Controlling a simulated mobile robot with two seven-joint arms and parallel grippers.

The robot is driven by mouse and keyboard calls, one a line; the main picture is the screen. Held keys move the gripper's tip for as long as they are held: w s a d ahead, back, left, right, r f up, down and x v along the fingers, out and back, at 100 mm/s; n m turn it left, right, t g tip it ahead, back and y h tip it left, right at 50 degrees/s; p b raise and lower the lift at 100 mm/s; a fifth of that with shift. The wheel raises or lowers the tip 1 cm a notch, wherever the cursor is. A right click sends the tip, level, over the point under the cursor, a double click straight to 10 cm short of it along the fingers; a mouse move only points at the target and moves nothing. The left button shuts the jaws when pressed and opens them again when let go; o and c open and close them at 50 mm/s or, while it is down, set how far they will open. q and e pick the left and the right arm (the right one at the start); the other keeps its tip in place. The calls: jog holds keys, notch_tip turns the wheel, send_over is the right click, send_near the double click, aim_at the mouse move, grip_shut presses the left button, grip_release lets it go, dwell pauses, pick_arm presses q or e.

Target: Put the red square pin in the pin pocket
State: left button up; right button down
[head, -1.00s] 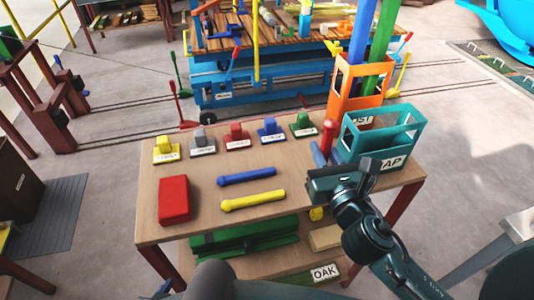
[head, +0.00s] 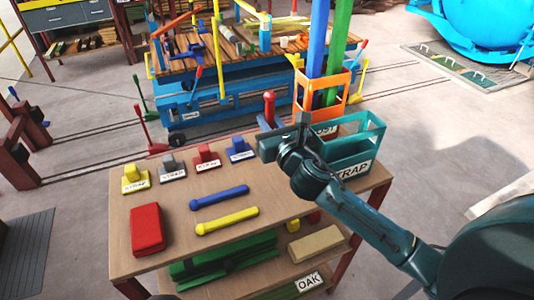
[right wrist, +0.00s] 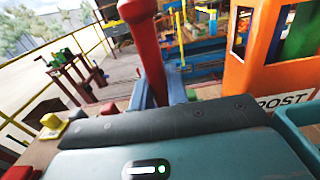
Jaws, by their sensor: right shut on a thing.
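The red square pin (head: 269,108) stands roughly upright in my right gripper (head: 266,125), over the back edge of the wooden bench. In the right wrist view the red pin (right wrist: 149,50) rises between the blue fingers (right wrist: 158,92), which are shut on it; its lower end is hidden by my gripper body. I cannot make out a pin pocket. My left gripper is not in view.
An orange POST bin (head: 348,88) and a teal STRAP bin (head: 372,140) stand right of my gripper. Coloured blocks (head: 208,155), a red box (head: 147,229), a blue bar (head: 219,197) and a yellow bar (head: 227,221) lie on the bench top (head: 180,255). A blue cart (head: 205,110) stands beyond.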

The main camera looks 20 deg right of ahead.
jog(key=shift+f+b, duration=1.1)
jog(key=shift+f, duration=3.05)
jog(key=c, duration=1.8)
grip_release()
jog(key=shift+f, duration=0.15)
jog(key=o, duration=0.4)
jog(key=shift+o, duration=0.2)
